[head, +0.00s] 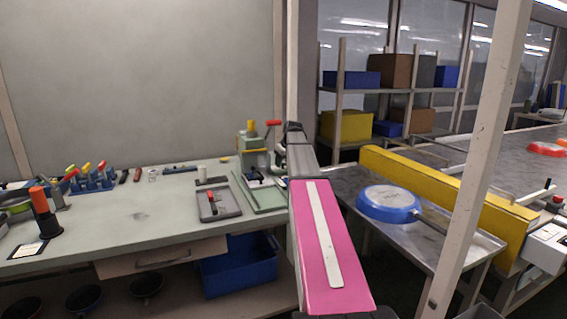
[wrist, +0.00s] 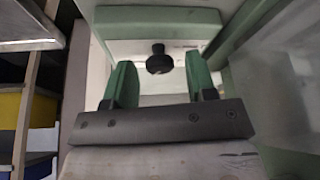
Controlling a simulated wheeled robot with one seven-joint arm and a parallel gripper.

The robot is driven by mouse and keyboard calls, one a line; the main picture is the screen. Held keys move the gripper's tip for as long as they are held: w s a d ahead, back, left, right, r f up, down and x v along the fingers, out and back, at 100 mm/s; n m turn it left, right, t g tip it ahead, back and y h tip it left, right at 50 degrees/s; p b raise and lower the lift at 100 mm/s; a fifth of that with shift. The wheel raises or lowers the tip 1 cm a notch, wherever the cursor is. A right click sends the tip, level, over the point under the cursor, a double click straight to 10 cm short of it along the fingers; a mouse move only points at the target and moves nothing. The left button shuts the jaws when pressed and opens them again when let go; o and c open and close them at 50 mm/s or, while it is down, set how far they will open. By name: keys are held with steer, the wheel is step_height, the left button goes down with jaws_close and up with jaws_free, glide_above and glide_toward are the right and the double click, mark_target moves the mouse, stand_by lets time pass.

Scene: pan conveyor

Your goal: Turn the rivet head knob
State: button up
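In the wrist view a black round knob (wrist: 158,61), which looks like the rivet head knob, sticks out from a pale surface under a green block. My gripper (wrist: 160,65) has its two green fingers apart, one on each side of the knob, with gaps between. I cannot tell how far the knob lies beyond the fingertips. In the head view a green bench machine (head: 250,146) with a red and a yellow handle stands at the bench's back right. My arm reaches to its right side. The knob cannot be made out there.
The green workbench (head: 140,215) carries a grey plate fixture (head: 215,206), a blue tool rack (head: 93,181) and a black holder with an orange top (head: 44,212). A blue pan (head: 388,204) lies on the metal table at right, beside a yellow conveyor rail (head: 445,190). A pale post stands in front.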

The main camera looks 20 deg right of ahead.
steer(key=c, duration=0.7)
steer(key=shift+n, duration=0.4)
steer(key=n+y, duration=0.1)
steer(key=n, duration=0.1)
steer(key=n+g, duration=0.1)
steer(key=n, duration=0.1)
steer(key=shift+w+d+n+y, duration=0.2)
steer(key=shift+n+y, duration=0.2)
steer(key=n+g, duration=0.1)
steer(key=n, duration=0.2)
steer(key=n+g+y, duration=0.1)
steer(key=n, duration=0.2)
steer(key=o, duration=0.9)
